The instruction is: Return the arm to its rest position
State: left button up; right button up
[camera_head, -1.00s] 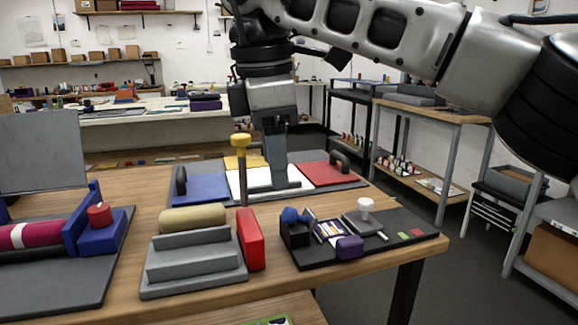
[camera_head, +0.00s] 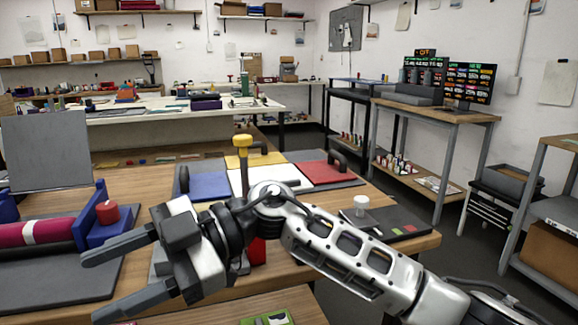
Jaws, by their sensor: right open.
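My right gripper (camera_head: 108,276) is open and empty. Its two grey fingers point left over the front of the wooden table, apart from each other. My right arm (camera_head: 345,262) comes in from the lower right and crosses low over the table's front. It hides most of the grey stepped block and the red block behind it. My left gripper is not in view.
The wooden table (camera_head: 140,189) holds a yellow-topped post (camera_head: 242,141), a blue panel (camera_head: 207,186), a red panel (camera_head: 325,173) and a white cup (camera_head: 361,206). A maroon roll (camera_head: 42,232) lies at left beside a red-capped blue block (camera_head: 108,231). A workbench (camera_head: 436,110) stands behind right.

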jog(key=w+d+f+m+t+y, duration=0.1)
jog(key=w+d+f+m+t, duration=0.3)
jog(key=m+t, duration=0.45)
jog(key=w+d+f+m+t+y+p, duration=0.1)
jog(key=w+d+m+t, duration=0.2)
jog(key=d+m+t, duration=0.5)
jog(key=w+d+f+m+t+y, duration=0.1)
jog(key=w+d+f+m+t, duration=0.15)
jog(key=m+t, duration=0.55)
jog(key=s+d+f+m+h, duration=0.35)
jog(key=d+f+h, duration=0.7)
jog(key=f, duration=0.45)
jog(key=s+d+f+g+h+p, duration=0.1)
jog(key=s+d+f+g+h, duration=0.2)
jog(key=s+f, duration=0.7)
jog(key=s+d+g, duration=0.1)
jog(key=d+g, duration=0.1)
jog(key=d, duration=0.2)
jog(key=shift+s+f+n, duration=0.15)
jog(key=shift+f+n, duration=0.15)
jog(key=shift+n, duration=0.1)
